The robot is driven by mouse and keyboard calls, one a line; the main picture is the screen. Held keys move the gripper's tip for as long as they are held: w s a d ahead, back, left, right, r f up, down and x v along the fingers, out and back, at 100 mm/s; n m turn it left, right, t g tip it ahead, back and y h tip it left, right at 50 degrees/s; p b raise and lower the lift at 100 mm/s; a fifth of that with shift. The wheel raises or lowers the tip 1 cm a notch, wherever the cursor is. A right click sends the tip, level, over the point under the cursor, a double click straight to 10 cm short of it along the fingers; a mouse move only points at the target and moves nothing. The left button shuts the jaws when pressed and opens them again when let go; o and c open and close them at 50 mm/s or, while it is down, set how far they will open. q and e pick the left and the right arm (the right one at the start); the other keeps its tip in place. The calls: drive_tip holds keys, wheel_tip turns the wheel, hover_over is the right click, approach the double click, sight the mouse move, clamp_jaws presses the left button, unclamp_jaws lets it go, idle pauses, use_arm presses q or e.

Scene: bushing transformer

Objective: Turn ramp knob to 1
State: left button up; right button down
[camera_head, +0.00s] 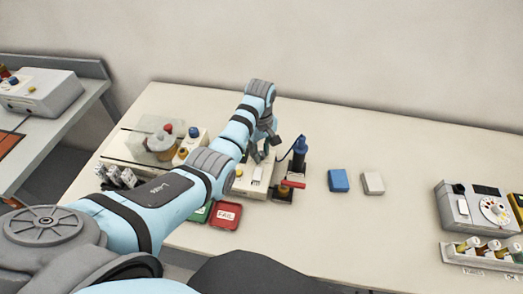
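My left arm reaches in from the left, across the long bench. Its gripper (265,150) points down over a small white box (253,184) with a yellow knob (239,174). The fingertips look apart with nothing between them, and whether they touch the box is too small to tell. My arm hides part of this box. A grey device (462,205) with a round white dial (495,210) stands at the far right. No label shows which knob is the ramp knob, and no setting can be read. My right gripper is not in view.
A dark blue post (299,154) stands just right of the gripper. A blue block (338,180) and a white block (373,183) lie farther right. A red FAIL tray (226,215) sits at the front. A rack (482,252) stands before the grey device.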

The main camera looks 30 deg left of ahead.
use_arm(q)
drive_tip(key=shift+w, duration=0.1)
clamp_jaws()
drive_tip(key=shift+m, duration=0.4)
drive_tip(key=m, duration=1.1)
idle(0.4)
drive_tip(key=shift+o, duration=1.8)
unclamp_jaws()
drive_tip(key=shift+f, duration=0.1)
